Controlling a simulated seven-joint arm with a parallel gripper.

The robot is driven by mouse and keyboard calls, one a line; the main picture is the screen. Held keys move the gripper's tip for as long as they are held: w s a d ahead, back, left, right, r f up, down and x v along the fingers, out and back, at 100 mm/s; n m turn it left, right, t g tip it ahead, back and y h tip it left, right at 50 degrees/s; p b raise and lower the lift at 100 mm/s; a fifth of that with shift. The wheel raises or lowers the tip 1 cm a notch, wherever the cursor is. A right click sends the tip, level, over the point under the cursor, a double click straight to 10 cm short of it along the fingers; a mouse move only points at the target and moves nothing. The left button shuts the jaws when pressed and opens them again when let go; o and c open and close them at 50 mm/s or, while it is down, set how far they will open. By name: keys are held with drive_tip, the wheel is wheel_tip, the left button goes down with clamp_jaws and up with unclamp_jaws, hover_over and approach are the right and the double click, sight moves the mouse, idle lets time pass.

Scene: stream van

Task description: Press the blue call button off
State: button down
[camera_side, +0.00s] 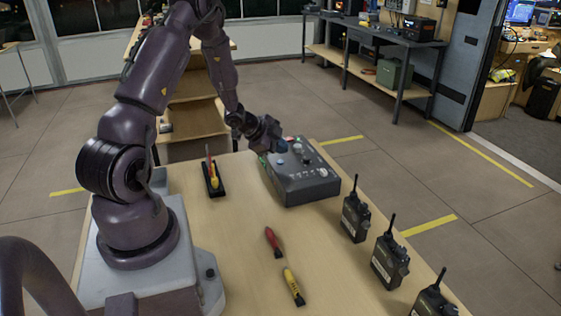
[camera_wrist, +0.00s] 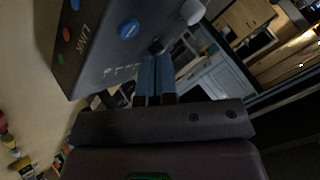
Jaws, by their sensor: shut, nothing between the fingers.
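The blue call button (camera_wrist: 128,28) is a round raised cap on the dark grey control box (camera_wrist: 95,50) in the wrist view. In the side view the blue button (camera_side: 281,161) shows small on the top of the box (camera_side: 310,188), which stands at the table's far right. My gripper (camera_side: 284,147) is shut and empty, over the back part of the box. In the wrist view its blue fingers (camera_wrist: 156,58) lie together, to the right of and below the button, apart from it in the picture. Their exact height above the box cannot be told.
A white knob (camera_wrist: 193,12) and small coloured lights are on the box. A dark holder with tools (camera_side: 212,180) stands to its left. Red (camera_side: 273,242) and yellow (camera_side: 293,286) tools and several radios (camera_side: 356,219) are nearer. The table's middle is mostly clear.

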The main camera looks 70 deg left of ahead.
sight(281, 162)
wheel_tip(281, 162, up, 5)
drive_tip(key=shift+f, duration=0.1)
idle(0.3)
drive_tip(key=shift+d, duration=0.1)
drive_tip(key=w+d+r+m+t, duration=0.15)
drive_tip(key=w+d+r, duration=0.35)
drive_tip(key=r, duration=0.5)
drive_tip(key=w+d+r+m+t, duration=0.1)
drive_tip(key=w+d+r+t, duration=0.15)
drive_tip(key=d+r, duration=0.55)
drive_tip(key=s+d+r+n+y, duration=0.2)
drive_tip(key=s+d+r+n, duration=0.15)
drive_tip(key=d+r, duration=0.55)
drive_tip(key=s+d+f+n+g+h, duration=0.1)
drive_tip(key=s+d+f+n+g, duration=0.2)
drive_tip(key=s, duration=0.6)
drive_tip(key=s+d+f+n+g+h, duration=0.2)
drive_tip(key=s+d+f+n+g, duration=0.1)
drive_tip(key=s, duration=0.7)
drive_tip(key=shift+d+n+g, duration=0.4)
drive_tip(key=shift+d+g, duration=0.4)
drive_tip(key=shift+d, duration=0.1)
